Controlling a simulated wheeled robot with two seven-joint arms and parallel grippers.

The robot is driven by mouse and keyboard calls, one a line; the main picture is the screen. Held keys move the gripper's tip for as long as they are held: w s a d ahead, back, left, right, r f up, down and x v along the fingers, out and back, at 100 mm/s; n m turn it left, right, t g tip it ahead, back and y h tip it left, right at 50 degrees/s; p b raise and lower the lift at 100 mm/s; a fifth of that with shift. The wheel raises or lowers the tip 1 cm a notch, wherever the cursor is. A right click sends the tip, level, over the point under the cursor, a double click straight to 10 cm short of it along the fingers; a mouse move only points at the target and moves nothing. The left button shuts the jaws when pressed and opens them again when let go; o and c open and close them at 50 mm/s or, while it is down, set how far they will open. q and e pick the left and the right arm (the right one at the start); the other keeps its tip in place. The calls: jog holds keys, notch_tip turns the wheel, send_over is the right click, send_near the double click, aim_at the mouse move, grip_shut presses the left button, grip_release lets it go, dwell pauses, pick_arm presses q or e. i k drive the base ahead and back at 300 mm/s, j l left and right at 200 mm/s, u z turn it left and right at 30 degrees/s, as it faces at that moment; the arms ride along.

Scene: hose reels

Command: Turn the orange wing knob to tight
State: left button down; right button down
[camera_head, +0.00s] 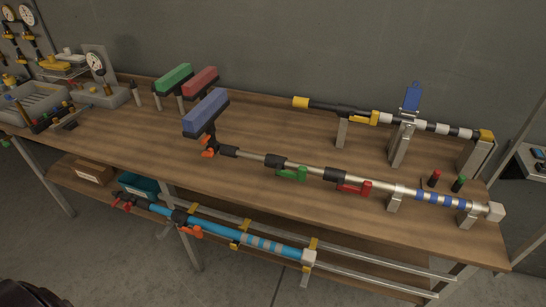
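An orange wing knob (209,146) shows at the left end of the silver pole (245,155), just below the joint of the blue block-shaped head (206,111). It is small, and I cannot tell its turn position or any tight mark. Another orange winged part (190,231) is on the blue pole (225,235) at the lower front, and a red-orange part (122,201) is at that pole's left end. I cannot tell from the picture which of these is the task's knob. Neither of my grippers is in view.
A black-and-yellow pole (340,108) stands on supports behind. Green (174,76) and red (200,81) heads and gauges are at left.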

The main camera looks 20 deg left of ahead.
aim_at(209, 152)
jog(key=j+u, duration=0.1)
jog(key=u, duration=0.25)
jog(key=j+u, duration=0.1)
jog(key=u, duration=0.65)
jog(key=i+j+z, duration=0.1)
jog(key=j, duration=0.3)
jog(key=i+j, duration=0.1)
jog(key=j, duration=0.35)
jog(key=i+z, duration=0.05)
